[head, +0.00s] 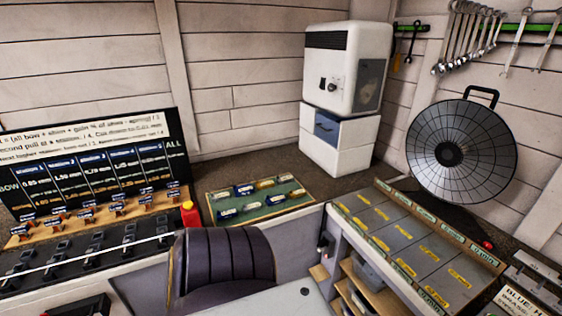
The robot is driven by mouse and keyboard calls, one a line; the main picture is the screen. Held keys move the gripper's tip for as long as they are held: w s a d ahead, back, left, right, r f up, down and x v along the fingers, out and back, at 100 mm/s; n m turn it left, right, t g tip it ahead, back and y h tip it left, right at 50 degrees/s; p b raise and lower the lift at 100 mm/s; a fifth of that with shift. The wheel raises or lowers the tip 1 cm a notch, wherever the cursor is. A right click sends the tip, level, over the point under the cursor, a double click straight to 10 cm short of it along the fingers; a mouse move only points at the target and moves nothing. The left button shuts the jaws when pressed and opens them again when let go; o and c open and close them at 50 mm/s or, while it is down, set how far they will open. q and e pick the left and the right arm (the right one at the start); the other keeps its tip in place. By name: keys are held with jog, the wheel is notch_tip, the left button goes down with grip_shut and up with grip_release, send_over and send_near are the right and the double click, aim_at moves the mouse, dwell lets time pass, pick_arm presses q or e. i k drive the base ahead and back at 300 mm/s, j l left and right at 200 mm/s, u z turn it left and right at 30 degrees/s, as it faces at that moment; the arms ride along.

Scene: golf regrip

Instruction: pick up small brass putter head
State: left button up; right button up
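No putter head can be made out for certain. A green mat (245,213) at the centre carries several small blue and pale or gold pieces in rows. They are too small to tell whether one is the small brass putter head. A wooden rack (75,229) at the left holds several small dark and copper-coloured pieces with blue labels. A thin white shaft (85,262) runs across a row of black clamps below the rack. Neither of my grippers shows in the head view.
A dark padded seat back (222,262) stands in front of the mat. A grey panel with yellow labels (410,232) lies to the right. A black board with printed text (90,150) stands behind the rack. A white cabinet (341,140) and a round dark dish (462,152) stand behind.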

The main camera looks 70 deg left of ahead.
aim_at(299, 192)
jog(key=u, duration=2.15)
